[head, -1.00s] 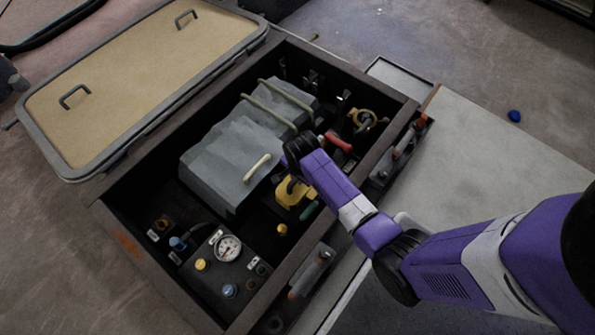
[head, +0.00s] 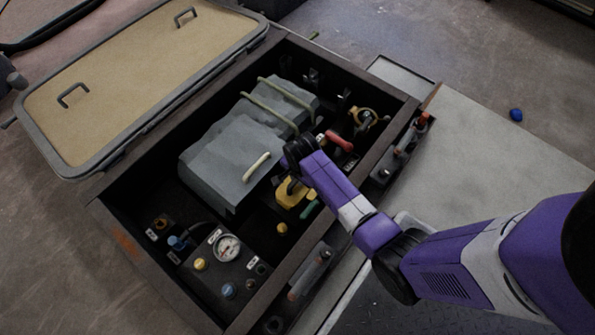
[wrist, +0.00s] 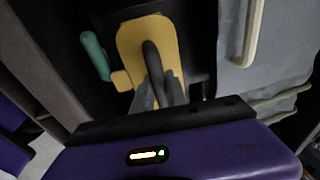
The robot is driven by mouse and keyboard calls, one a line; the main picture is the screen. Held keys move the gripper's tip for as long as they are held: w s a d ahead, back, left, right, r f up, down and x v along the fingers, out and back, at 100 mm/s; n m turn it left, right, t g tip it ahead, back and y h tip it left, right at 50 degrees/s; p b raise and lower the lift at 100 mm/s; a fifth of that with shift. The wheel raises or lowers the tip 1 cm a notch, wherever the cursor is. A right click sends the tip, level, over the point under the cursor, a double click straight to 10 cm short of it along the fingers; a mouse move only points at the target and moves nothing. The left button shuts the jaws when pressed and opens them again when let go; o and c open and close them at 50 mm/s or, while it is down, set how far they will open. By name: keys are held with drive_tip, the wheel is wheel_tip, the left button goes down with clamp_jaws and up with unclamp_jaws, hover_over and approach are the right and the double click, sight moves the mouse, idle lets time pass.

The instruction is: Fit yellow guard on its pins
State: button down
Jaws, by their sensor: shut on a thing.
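The yellow guard (head: 290,191) is inside the dark box, beside the grey block, partly hidden by my arm in the head view. In the wrist view the yellow guard (wrist: 133,45) is a rounded plate with a black bar-like handle (wrist: 152,62) across its middle. My gripper (wrist: 157,92) is shut on the guard at this black handle. The fingertips are hidden behind my wrist in the head view. I cannot make out the pins, nor whether the guard touches them.
A grey block (head: 225,155) with a pale handle fills the box's middle. A green grip (wrist: 95,55) lies just left of the guard in the wrist view. A gauge panel (head: 213,275) stands at the near end.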

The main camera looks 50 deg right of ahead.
drive_tip(key=shift+f+b, duration=1.05)
drive_tip(key=shift+f, duration=0.7)
drive_tip(key=c, duration=1.3)
unclamp_jaws()
drive_tip(key=shift+o, duration=0.2)
drive_tip(key=r+p, duration=0.1)
drive_tip(key=r, duration=0.1)
drive_tip(key=r+p, duration=0.2)
drive_tip(key=r, duration=0.1)
drive_tip(key=s+r+p, duration=0.1)
drive_tip(key=r+p, duration=0.1)
drive_tip(key=shift+a+r, duration=0.35)
